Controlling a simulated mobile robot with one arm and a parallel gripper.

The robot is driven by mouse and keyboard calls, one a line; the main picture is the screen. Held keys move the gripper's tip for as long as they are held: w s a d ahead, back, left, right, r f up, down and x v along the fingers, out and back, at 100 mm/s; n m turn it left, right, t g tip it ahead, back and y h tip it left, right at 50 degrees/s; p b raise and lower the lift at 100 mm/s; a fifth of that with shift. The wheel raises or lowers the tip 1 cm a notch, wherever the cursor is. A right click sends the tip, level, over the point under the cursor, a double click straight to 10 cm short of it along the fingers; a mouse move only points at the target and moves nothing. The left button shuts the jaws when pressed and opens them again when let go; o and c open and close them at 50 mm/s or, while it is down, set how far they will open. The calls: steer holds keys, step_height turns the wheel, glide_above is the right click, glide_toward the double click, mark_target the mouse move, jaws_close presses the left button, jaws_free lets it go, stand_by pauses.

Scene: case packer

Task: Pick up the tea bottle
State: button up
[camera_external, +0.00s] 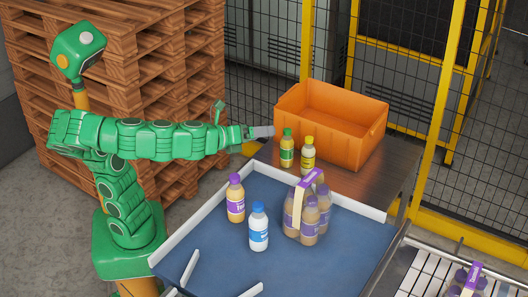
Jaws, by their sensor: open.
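No label can be read for certain, so I cannot tell surely which bottle is the tea. A brown bottle with a purple cap and purple label (236,200) stands upright on the blue tray table. A white bottle with a blue cap (258,230) stands to its right and nearer the camera. A green-capped bottle (287,150) and a yellow-capped bottle (308,156) stand upright beside the orange crate. My gripper (263,132) is open and appears empty, at the end of my outstretched arm, just left of the green-capped bottle and apart from it.
A pack of several purple-labelled bottles with a handle (305,212) stands on the blue table (310,268), which has a white raised rim. The orange crate (345,136) sits on a brown table. Pallets (185,60) are stacked behind; a roller conveyor (420,270) lies lower right.

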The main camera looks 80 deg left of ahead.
steer(key=s+d+f+m+t+h, duration=0.1)
steer(key=s+d+m+h, duration=0.15)
steer(key=d, duration=0.45)
steer(key=s+d+f+m+h, duration=0.1)
steer(key=s+d+f+m, duration=0.1)
steer(key=d+m, duration=0.35)
steer(key=n+g+y, duration=0.3)
steer(key=g+y, duration=0.1)
steer(key=y, duration=0.1)
glide_toward(240, 192)
steer(key=w+a+f, duration=0.1)
steer(key=a+f, duration=0.1)
steer(key=f, duration=0.1)
steer(key=w+a+f, duration=0.1)
steer(key=shift+w+a+f, duration=0.2)
steer(key=shift+w+f, duration=0.1)
steer(key=shift+f, duration=0.05)
steer(key=shift+y, duration=0.25)
steer(key=shift+a+r+x, duration=0.1)
steer(key=shift+x, duration=1)
steer(key=shift+a+r+x, duration=0.1)
steer(key=shift+x, duration=1)
steer(key=shift+a+r+x, duration=0.15)
steer(key=shift+x, duration=0.95)
steer(key=shift+w+a+f, duration=0.2)
steer(key=shift+w+f, duration=0.05)
steer(key=shift+w, duration=0.2)
